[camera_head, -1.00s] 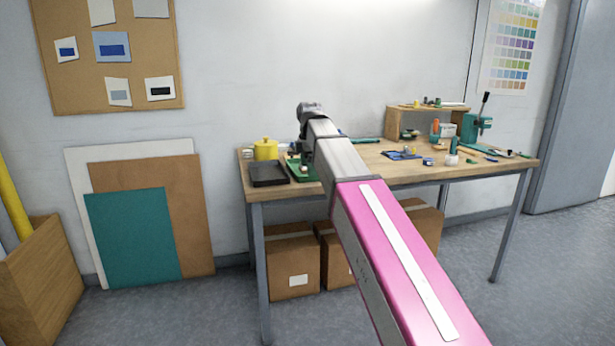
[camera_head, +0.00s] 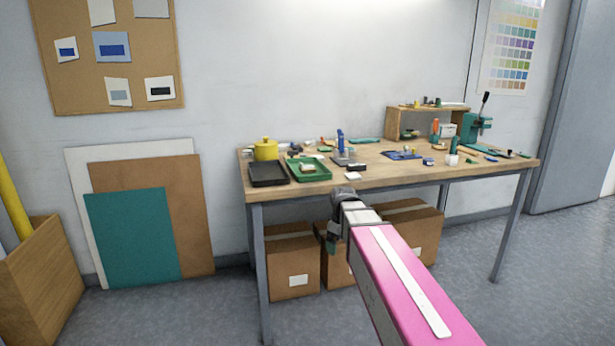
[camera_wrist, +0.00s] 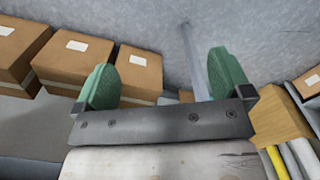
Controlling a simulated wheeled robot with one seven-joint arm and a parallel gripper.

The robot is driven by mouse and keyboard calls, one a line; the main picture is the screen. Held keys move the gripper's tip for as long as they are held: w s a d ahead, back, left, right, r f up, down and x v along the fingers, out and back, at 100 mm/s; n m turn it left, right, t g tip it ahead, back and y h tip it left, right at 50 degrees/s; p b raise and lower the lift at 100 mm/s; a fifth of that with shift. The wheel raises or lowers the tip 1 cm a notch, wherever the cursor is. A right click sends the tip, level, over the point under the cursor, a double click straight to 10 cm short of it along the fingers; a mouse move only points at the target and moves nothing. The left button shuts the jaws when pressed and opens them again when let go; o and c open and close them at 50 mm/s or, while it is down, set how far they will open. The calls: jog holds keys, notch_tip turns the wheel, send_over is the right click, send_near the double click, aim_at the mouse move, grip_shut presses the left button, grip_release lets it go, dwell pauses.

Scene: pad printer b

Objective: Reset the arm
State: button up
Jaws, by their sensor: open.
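My gripper (camera_wrist: 164,80) shows in the wrist view with its two green fingers wide apart and nothing between them. In the head view my gripper (camera_head: 331,238) hangs just in front of the workbench (camera_head: 400,180), below its top edge, in front of the cardboard boxes. My pink and grey arm reaches up to it from the lower right. The fingertips are small and partly hidden by the wrist in the head view.
The bench holds a black tray (camera_head: 268,174), a green tray (camera_head: 309,170), a yellow pot (camera_head: 266,150) and a teal press (camera_head: 478,126). Cardboard boxes (camera_head: 293,265) stand underneath. Boards (camera_head: 132,238) lean on the wall at left. The floor left of the bench front is clear.

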jog(key=s+d+f+m, duration=0.3)
jog(key=s+f+m, duration=0.1)
jog(key=s+f, duration=0.2)
jog(key=s+d+f+m, duration=0.4)
jog(key=s+f+m, duration=0.1)
jog(key=f, duration=0.4)
jog(key=shift+s+d, duration=0.15)
jog(key=shift+s, duration=0.35)
jog(key=shift+f, duration=0.1)
